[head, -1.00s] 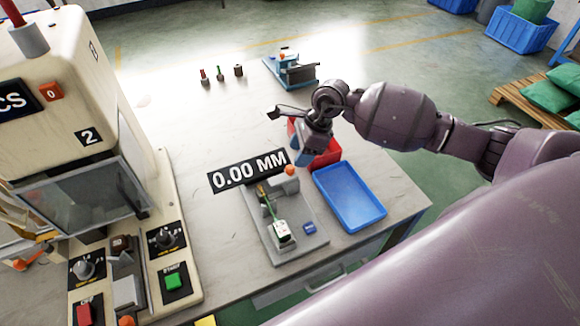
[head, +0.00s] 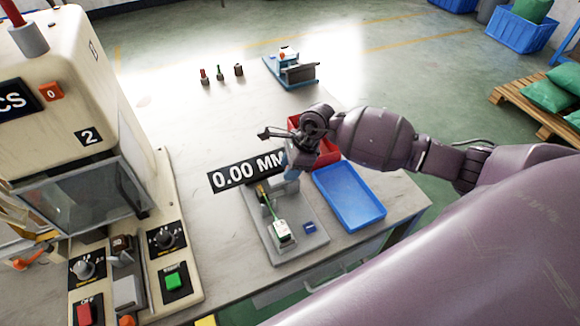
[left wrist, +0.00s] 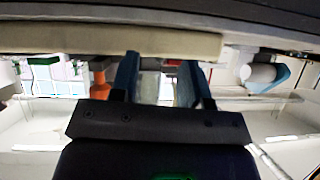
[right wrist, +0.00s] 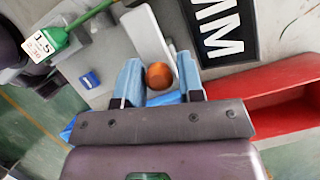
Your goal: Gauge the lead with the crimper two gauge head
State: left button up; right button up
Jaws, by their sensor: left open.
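The gauge fixture (head: 302,247) stands on the table with a black display (head: 232,175) that reads 0.00 MM. A green lead (head: 270,207) with a white tag (head: 282,231) lies on it; the tag also shows in the right wrist view (right wrist: 41,46). An orange knob (right wrist: 159,76) on the fixture's grey arm (right wrist: 150,38) sits between my right fingers, with gaps on both sides. My right gripper (head: 294,168) is open, pointing down over the fixture's back end, and hides the knob in the head view. My left gripper (left wrist: 158,80) is open and empty, seen only in its wrist view.
A blue tray (head: 372,218) lies right of the fixture, with a red bin (head: 330,157) behind it. A large press machine (head: 45,100) with switches stands at left. Another blue-based device (head: 302,84) and small parts (head: 220,74) stand at the back. The table's middle is clear.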

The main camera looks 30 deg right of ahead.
aim_at(269, 181)
grip_shut()
jog(key=a, duration=0.4)
jog(key=shift+a+f, duration=0.1)
jog(key=shift+a, duration=0.25)
jog(key=shift+s, duration=0.1)
jog(key=o, duration=0.5)
grip_release()
jog(key=shift+a, duration=0.1)
jog(key=shift+w, duration=0.2)
jog(key=v, duration=1)
jog(key=shift+r, duration=0.4)
